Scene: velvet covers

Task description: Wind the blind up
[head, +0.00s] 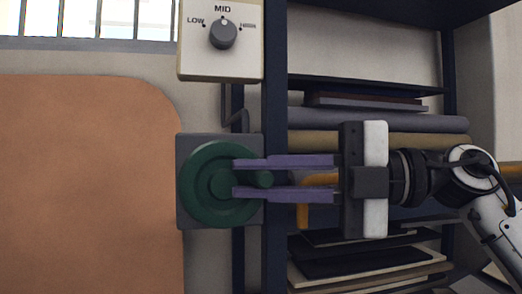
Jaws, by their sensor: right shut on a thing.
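A dark green round crank wheel (205,205) with a raised hub sits on a grey square plate (184,142) in the middle of the head view. A small green knob (263,180) stands at the wheel's right side. My right gripper (235,178) comes in from the right, its two purple fingers reaching over the wheel's right part. It is shut on the knob, with one finger on each side. My left gripper is not in view. I cannot clearly make out the blind; a bright barred window (120,18) shows at the top left.
A cream box with a LOW-MID dial (222,34) is above the wheel. A dark shelf frame (274,110) stands behind my gripper, holding rolls (440,123) and flat sheets. An orange object (303,214) lies behind my fingers. A large brown rounded panel (80,190) fills the left.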

